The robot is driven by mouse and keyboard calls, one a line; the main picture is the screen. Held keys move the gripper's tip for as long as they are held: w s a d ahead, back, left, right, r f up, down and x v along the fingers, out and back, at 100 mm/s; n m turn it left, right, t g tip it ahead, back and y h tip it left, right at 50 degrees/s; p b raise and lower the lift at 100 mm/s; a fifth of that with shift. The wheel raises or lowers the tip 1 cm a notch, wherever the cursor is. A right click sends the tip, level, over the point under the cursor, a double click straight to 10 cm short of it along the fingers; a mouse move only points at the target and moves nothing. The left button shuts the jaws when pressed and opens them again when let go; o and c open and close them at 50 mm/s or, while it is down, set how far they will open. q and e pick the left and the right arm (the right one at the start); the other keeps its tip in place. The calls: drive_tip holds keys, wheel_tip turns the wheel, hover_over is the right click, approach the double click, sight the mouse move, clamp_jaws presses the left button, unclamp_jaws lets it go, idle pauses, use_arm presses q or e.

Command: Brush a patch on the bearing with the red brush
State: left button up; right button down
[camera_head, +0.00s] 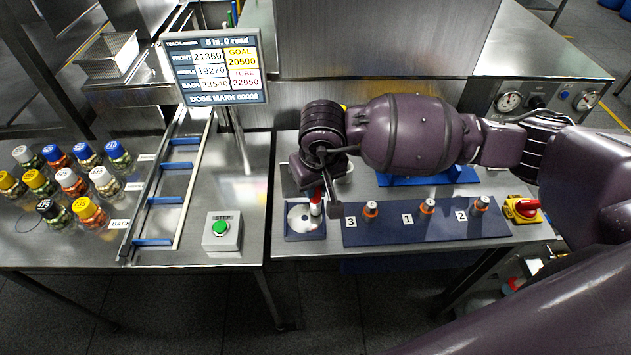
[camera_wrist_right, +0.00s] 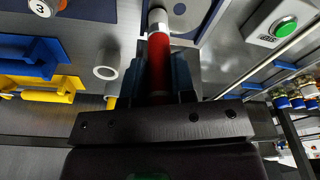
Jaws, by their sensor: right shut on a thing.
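My right gripper (camera_head: 322,192) points down over the left end of the right-hand bench. It is shut on the red brush (camera_head: 315,203), held upright. In the right wrist view the red brush (camera_wrist_right: 158,62) sits between the fingers, its pale end away from the palm. A pale round disc (camera_head: 299,219), which looks like the bearing, lies on a small blue-edged pad (camera_head: 313,237) under the brush. The brush covers part of it, and I cannot tell whether they touch. My left gripper is not in view.
A blue board (camera_head: 385,233) with numbered orange-ringed pieces lies right of the pad. A red and yellow switch (camera_head: 522,209) stands at the right. A green button box (camera_head: 222,231), a rail rack (camera_head: 165,195), jars (camera_head: 90,212) and a screen (camera_head: 215,68) are left.

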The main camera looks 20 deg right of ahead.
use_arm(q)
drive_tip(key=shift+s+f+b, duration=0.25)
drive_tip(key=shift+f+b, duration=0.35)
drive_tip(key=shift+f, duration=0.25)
use_arm(e)
drive_tip(key=shift+f, duration=0.2)
idle(2.2)
idle(0.4)
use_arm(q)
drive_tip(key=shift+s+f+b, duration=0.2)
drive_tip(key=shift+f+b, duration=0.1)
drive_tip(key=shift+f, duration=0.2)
use_arm(e)
drive_tip(key=shift+w+a, duration=0.25)
drive_tip(key=shift+a, duration=0.95)
drive_tip(key=shift+w+a, duration=0.1)
drive_tip(key=shift+a, duration=0.05)
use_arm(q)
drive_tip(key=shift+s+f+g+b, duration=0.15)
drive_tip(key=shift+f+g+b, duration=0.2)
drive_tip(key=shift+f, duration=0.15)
use_arm(e)
drive_tip(key=shift+w+a, duration=0.2)
drive_tip(key=shift+a, duration=0.35)
drive_tip(key=shift+w+a, duration=0.15)
drive_tip(key=shift+a, duration=0.35)
drive_tip(key=shift+d, duration=0.25)
